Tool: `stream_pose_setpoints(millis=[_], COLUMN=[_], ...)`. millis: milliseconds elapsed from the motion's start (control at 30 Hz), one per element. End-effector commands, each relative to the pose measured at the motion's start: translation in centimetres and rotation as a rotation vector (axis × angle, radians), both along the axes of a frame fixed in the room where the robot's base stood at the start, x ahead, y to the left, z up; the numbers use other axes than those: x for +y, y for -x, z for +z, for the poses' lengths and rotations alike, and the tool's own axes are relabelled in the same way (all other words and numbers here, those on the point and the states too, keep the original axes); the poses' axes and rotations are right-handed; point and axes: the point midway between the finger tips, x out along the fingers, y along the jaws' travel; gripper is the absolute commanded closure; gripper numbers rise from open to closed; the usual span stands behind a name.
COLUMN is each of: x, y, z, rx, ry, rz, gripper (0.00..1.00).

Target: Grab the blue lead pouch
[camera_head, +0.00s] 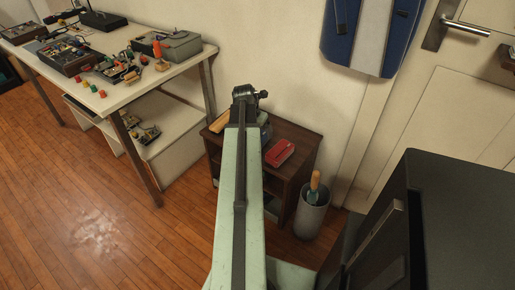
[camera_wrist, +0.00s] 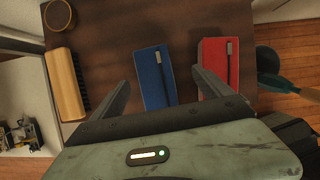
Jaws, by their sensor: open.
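The blue lead pouch (camera_wrist: 150,72) lies on the dark brown cabinet top in the wrist view, with a dark zip strip along its right side. My gripper (camera_wrist: 160,78) is open and empty, its fingers to either side of the pouch's near part in the picture. Whether they are down at its height I cannot tell. The pouch's near end is hidden behind my gripper body. A red pouch (camera_wrist: 213,65) of like shape lies just right, close to my right finger; it also shows in the head view (camera_head: 280,152). There my arm hides most of the blue pouch.
A wooden brush (camera_wrist: 63,80) and a round wooden item (camera_wrist: 58,15) lie left on the cabinet top (camera_head: 301,140). A cluttered workbench (camera_head: 190,62) stands left.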

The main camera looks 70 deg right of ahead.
Motion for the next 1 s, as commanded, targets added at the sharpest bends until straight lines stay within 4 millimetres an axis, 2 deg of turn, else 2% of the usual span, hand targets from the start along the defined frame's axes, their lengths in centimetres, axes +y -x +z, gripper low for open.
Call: stream_pose_setpoints(millis=[233, 433, 733, 1000], x=[-0.8, -0.9, -2.3, -2.4], y=[-0.1, -0.2, -0.7, -0.6], z=[-2.5, -2.8, -7.5, -7.3], rx=[-0.001, -0.002, -0.002, -0.002], ry=[-0.001, -0.001, -0.001, -0.001], rz=[-0.001, 0.0, 0.0, 0.001], gripper=[0.11, 0.11, 0.11, 0.11])
